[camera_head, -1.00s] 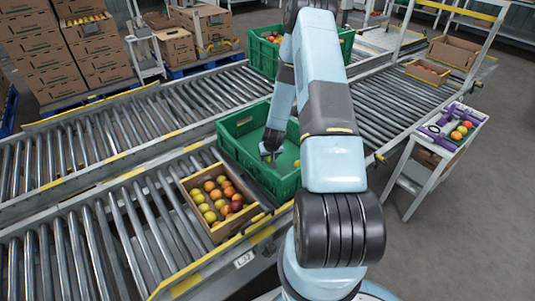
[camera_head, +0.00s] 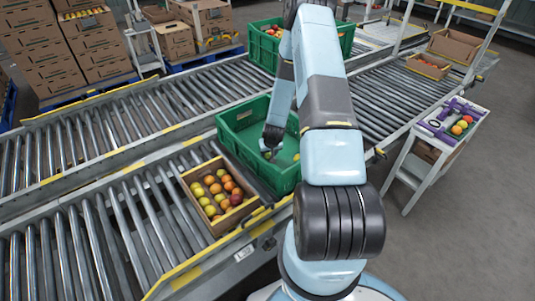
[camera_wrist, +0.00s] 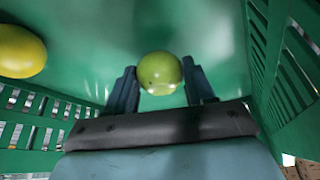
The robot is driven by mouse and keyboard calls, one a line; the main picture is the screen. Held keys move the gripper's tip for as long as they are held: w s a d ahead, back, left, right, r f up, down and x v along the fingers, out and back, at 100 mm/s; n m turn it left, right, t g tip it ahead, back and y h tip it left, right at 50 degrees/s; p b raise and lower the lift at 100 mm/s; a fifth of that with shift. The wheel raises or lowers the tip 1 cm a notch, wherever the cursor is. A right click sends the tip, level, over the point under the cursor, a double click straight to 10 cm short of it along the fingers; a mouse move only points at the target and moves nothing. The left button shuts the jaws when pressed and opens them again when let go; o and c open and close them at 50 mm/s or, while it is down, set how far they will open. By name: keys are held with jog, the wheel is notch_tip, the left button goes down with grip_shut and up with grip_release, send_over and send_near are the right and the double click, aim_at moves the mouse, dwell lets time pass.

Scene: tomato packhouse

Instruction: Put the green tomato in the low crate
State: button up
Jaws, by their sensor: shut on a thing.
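My gripper (camera_head: 267,154) is down inside a green slatted crate (camera_head: 232,147) on the roller conveyor. In the wrist view my gripper (camera_wrist: 160,78) is shut on a green tomato (camera_wrist: 160,70), held between the two dark fingertips. The green crate's floor and side walls (camera_wrist: 285,75) surround it in the wrist view. I cannot tell whether the tomato touches the floor. A second, yellower tomato (camera_wrist: 20,51) lies in the same crate, at the picture's left. The head view shows the held tomato only as a small patch at the fingertips.
A shallow wooden crate (camera_head: 190,203) of mixed tomatoes stands beside the green crate, at its lower left. Another green crate (camera_head: 262,54) with tomatoes stands farther back. A white stand (camera_head: 410,172) with a purple-edged tray is at the right. Bare rollers lie left.

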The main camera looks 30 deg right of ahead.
jog(key=shift+f, duration=0.5)
jog(key=o, duration=0.8)
jog(key=shift+c, duration=0.4)
jog(key=shift+c, duration=1.1)
jog(key=shift+r, duration=3.55)
